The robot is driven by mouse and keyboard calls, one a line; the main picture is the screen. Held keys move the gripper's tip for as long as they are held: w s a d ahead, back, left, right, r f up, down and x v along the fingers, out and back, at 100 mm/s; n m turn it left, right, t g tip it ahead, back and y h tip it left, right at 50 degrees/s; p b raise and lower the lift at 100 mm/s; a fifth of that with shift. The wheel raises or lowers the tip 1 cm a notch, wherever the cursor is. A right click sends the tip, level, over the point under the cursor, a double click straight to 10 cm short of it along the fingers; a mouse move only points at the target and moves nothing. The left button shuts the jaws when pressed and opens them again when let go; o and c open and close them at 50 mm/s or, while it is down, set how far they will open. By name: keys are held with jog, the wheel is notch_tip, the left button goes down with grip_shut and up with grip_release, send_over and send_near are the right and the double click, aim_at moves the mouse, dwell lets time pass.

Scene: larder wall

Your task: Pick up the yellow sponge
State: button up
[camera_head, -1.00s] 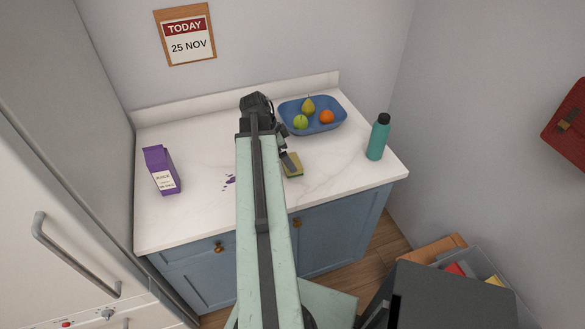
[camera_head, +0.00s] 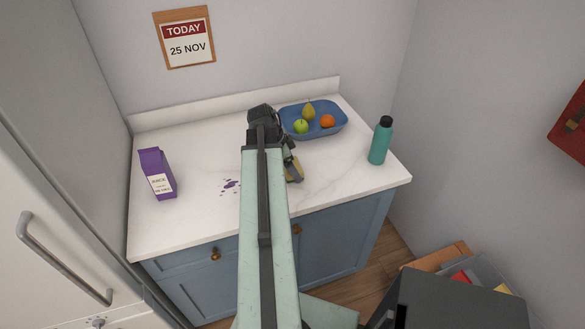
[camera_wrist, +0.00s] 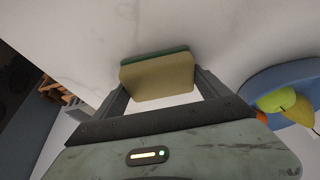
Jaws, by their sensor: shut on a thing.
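The yellow sponge (camera_wrist: 158,80) has a green layer on one face. In the wrist view it sits between the two fingers of my gripper (camera_wrist: 158,85), which is shut on it. In the head view the sponge (camera_head: 295,171) shows only in part beside my gripper (camera_head: 289,163), above the white counter. My arm hides much of that area. I cannot tell whether the sponge touches the counter.
A blue tray (camera_head: 340,123) with a pear, a green apple and an orange stands behind the sponge. A teal bottle (camera_head: 380,142) is at the right, a purple juice carton (camera_head: 157,175) at the left. Purple spots (camera_head: 230,185) mark the counter.

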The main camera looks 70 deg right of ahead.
notch_tip(320, 180, up, 10)
jog(key=p, duration=0.9)
jog(key=shift+p, duration=0.35)
jog(key=o, duration=0.8)
jog(key=shift+f, duration=0.1)
jog(key=c, duration=0.7)
notch_tip(320, 180, down, 4)
jog(key=b, duration=0.4)
jog(key=shift+r, duration=0.3)
jog(key=shift+s, duration=0.1)
